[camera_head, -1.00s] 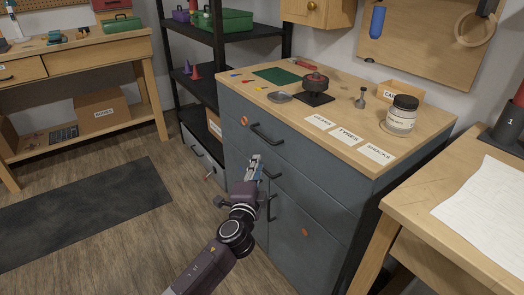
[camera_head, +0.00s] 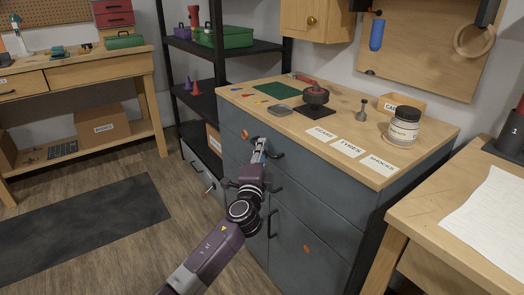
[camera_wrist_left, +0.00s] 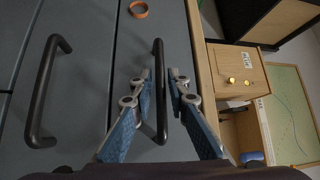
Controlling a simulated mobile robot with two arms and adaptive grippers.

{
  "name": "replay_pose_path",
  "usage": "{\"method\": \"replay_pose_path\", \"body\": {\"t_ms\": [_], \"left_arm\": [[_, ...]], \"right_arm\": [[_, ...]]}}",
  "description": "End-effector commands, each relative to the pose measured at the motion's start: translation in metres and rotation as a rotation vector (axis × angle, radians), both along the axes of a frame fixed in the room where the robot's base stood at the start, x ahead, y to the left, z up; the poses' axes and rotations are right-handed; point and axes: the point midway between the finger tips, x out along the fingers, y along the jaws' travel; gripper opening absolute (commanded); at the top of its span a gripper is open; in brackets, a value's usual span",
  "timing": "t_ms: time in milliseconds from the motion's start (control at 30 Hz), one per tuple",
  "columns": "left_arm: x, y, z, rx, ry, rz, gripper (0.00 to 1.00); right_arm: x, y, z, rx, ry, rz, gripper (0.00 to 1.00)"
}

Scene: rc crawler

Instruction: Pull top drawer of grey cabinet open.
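The grey cabinet (camera_head: 285,235) stands in the middle of the head view under a wooden top. Its top drawer (camera_head: 325,178) looks shut, flush with the fronts below. The drawer's dark bar handle (camera_head: 279,155) is partly hidden behind my left gripper (camera_head: 260,148) there. In the left wrist view, the top drawer handle (camera_wrist_left: 158,75) runs between the two fingers of my left gripper (camera_wrist_left: 160,85). The fingers are open, one on each side of the bar, with gaps visible. My right gripper is not in view.
The second drawer's handle (camera_wrist_left: 45,90) lies left of the fingers in the wrist view. A jar (camera_head: 403,128), a wheel (camera_head: 315,95) and labels stand on the cabinet top. A wooden table (camera_head: 420,220) is close at right. The floor in front is clear.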

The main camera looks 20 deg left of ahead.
Motion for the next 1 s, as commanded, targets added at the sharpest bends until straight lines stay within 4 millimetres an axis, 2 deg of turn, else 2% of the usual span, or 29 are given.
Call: {"method": "replay_pose_path", "body": {"t_ms": [167,333,767,867,1000], "left_arm": [[0.000,0.000,0.000,-0.001,0.001,-0.001,0.15],[0.000,0.000,0.000,0.000,0.001,-0.001,0.00],[-0.001,0.000,-0.001,0.000,0.002,0.000,0.00],[-0.002,0.004,-0.001,0.000,0.002,-0.001,0.00],[-0.005,0.019,-0.002,0.001,0.003,0.002,0.00]], "right_arm": [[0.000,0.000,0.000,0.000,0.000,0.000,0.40],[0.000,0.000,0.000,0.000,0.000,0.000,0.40],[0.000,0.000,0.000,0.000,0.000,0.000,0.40],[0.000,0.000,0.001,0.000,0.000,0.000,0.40],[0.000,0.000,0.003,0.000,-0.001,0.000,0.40]]}}
